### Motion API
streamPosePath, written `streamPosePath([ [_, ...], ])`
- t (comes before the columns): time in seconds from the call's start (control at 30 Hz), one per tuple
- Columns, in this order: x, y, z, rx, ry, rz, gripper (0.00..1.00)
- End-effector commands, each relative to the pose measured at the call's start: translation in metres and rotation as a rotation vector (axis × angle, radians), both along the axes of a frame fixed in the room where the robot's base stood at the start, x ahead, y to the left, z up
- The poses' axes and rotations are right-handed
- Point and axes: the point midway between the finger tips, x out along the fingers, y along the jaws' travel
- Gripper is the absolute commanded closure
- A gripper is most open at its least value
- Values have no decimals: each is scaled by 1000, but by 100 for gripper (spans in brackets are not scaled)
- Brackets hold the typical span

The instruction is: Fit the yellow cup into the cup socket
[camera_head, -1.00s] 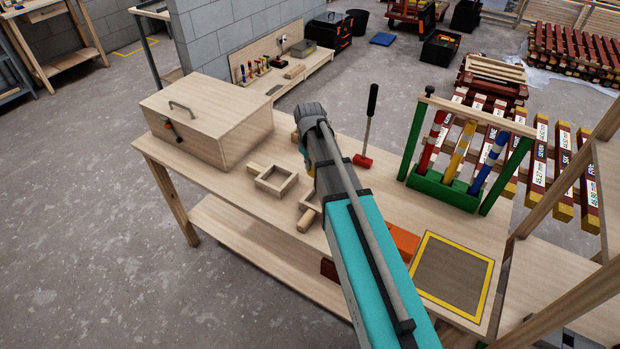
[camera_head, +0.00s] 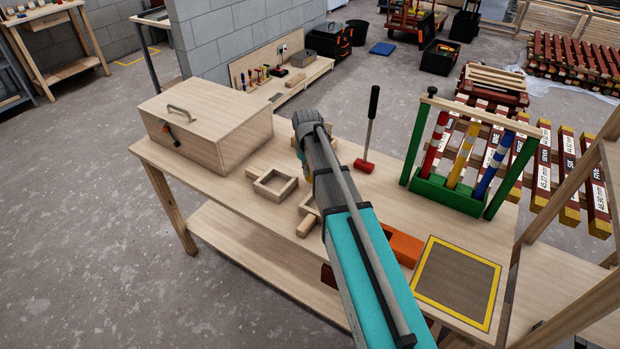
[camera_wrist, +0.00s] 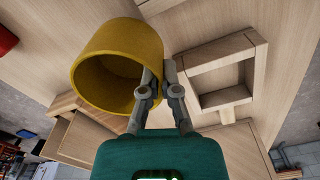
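The yellow cup (camera_wrist: 112,62) fills the upper left of the wrist view, its open mouth turned toward the camera. My gripper (camera_wrist: 160,72) is shut on the cup's right-hand wall, one finger on the mouth side and the other outside. An open square wooden frame, which looks like the cup socket (camera_wrist: 192,65), lies right of the cup in that view. The cup is apart from it. In the head view two such frames lie on the bench, one in plain sight (camera_head: 257,187) and one partly behind my arm. I cannot tell which is the socket. My arm hides the fingers there.
A lidded wooden box (camera_head: 220,145) stands on the bench's left. A red-headed mallet (camera_head: 365,165) stands behind my arm.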

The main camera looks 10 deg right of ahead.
Motion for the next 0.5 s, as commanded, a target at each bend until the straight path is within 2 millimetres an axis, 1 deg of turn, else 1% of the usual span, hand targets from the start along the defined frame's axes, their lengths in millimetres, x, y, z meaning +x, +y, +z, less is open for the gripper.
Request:
streamPosePath([
  [0.03,4,0,-6,0,0,0,100],
  [0.1,7,0,-12,0,0,0,100],
  [0.3,5,0,-29,0,0,0,100],
  [0.5,5,0,-37,0,0,0,100],
])
